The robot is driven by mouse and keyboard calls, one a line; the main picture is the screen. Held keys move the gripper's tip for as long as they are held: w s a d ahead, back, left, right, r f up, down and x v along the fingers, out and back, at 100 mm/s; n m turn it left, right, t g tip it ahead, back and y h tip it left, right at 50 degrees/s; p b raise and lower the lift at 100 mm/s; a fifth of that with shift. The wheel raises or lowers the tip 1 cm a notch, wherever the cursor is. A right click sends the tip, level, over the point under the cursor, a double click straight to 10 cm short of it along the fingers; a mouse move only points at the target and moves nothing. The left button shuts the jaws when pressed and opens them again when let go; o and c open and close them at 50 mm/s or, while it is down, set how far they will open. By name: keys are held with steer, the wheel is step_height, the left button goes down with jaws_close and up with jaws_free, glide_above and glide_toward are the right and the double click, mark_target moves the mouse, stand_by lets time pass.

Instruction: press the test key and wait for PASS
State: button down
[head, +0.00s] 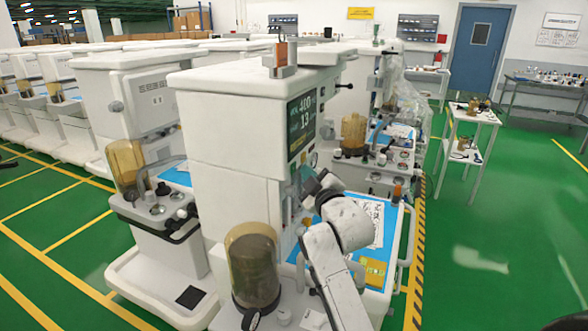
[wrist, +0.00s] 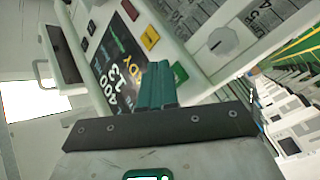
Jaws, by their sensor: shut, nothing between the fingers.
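The cart's dark screen (head: 301,122) is on the upper side of the near white cart (head: 225,120) and shows 400 and 13. In the wrist view the screen (wrist: 118,75) is tilted, with yellow lettering partly hidden by my fingers. Beside it are a red key (wrist: 130,10), a yellow key (wrist: 150,38) and a green key (wrist: 180,72); I cannot read which is the test key. My gripper (wrist: 155,66) is shut and empty, its green fingertips over the screen edge near the green key. Contact cannot be told. In the head view my gripper (head: 308,180) is just below the screen.
An amber canister (head: 252,265) stands on the cart's near side. A blue work surface (head: 372,225) with a printed sheet and yellow label lies under my arm. More carts stand behind and left. Green floor with a trolley (head: 470,130) is open at right.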

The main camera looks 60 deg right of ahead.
steer(key=shift+w, duration=0.1)
steer(key=shift+w, duration=0.35)
steer(key=shift+w, duration=0.45)
stand_by(0.9)
steer(key=shift+s, duration=0.1)
steer(key=shift+s+p, duration=0.3)
steer(key=shift+s, duration=0.45)
steer(key=shift+s+d+p, duration=0.15)
steer(key=shift+s+p, duration=0.5)
steer(key=shift+s, duration=1.9)
